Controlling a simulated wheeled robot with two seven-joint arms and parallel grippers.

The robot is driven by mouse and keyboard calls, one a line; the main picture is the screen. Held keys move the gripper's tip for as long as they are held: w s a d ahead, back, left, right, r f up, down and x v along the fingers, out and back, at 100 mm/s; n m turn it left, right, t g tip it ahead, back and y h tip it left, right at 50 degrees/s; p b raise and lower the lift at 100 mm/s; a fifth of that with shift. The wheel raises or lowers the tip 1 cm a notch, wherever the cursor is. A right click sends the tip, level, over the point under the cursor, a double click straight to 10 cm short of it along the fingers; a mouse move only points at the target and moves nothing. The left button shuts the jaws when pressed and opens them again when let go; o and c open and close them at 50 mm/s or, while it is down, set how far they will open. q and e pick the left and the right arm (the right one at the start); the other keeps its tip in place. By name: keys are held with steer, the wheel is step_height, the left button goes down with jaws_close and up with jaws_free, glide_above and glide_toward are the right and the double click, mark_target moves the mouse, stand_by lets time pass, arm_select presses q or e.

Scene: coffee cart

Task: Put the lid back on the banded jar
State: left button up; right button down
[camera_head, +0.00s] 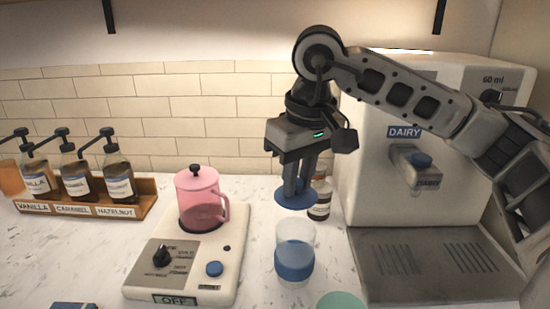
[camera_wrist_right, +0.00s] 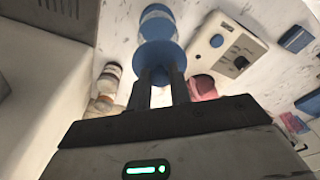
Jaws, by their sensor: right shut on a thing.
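The banded jar (camera_head: 295,250) is a clear jar with a blue band, standing upright on the counter in the head view. It shows partly in the right wrist view (camera_wrist_right: 156,20), beyond the lid. The lid (camera_head: 296,199) is a flat blue disc; in the right wrist view (camera_wrist_right: 155,57) it lies across the fingertips. The lid looks roughly level. My left gripper is in neither view.
A pink pitcher (camera_head: 200,202) sits on a white hot plate (camera_head: 140,284) left of the jar. A small brown bottle (camera_head: 319,203) stands close behind the jar. The dairy machine (camera_head: 365,150) with its drip tray (camera_head: 385,285) is at right. Syrup bottles stand in a wooden rack (camera_head: 150,192) at far left.

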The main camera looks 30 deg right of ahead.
mark_target(301, 198)
steer(key=shift+s+f, duration=0.15)
steer(key=shift+f, duration=0.05)
steer(key=shift+s+f+b, duration=0.2)
steer(key=shift+f+b, duration=0.35)
steer(key=shift+b, duration=0.05)
steer(key=shift+f, duration=0.4)
step_height(301, 198, down, 3)
steer(key=b, duration=0.3)
steer(key=shift+f, duration=0.15)
steer(key=shift+w+f+b, duration=0.1)
steer(key=shift+f+b, duration=0.25)
arm_select(q)
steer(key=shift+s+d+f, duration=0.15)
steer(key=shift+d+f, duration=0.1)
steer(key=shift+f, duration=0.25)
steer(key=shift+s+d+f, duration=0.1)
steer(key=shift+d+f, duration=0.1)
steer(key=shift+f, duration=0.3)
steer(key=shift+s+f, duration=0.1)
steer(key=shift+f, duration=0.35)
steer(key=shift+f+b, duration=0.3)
steer(key=shift+b, duration=0.25)
arm_select(e)
steer(key=shift+f, duration=0.15)
